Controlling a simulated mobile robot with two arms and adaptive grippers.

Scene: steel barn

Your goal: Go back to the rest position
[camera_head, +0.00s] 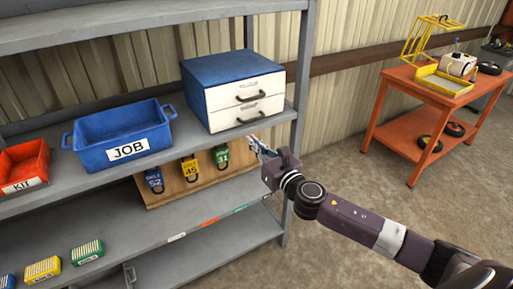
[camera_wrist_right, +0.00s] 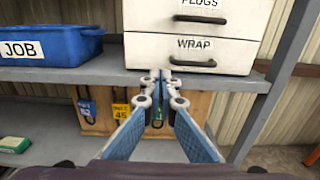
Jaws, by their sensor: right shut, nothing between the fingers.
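My right gripper (camera_head: 256,145) reaches in from the right in the head view. Its fingers are just in front of the shelf edge, below the drawer box (camera_head: 232,90), a blue case with two white drawers. In the right wrist view the blue finger pads of my right gripper (camera_wrist_right: 158,85) come together at the tips, with nothing held between them. My left gripper is not in view.
A blue JOB bin (camera_head: 125,134) and red KIT bin (camera_head: 22,166) stand on the shelf. Numbered padlocks (camera_head: 191,167) hang on a wooden board below. The shelf post (camera_head: 300,110) is close to my right gripper. An orange cart (camera_head: 440,90) stands right; floor between is clear.

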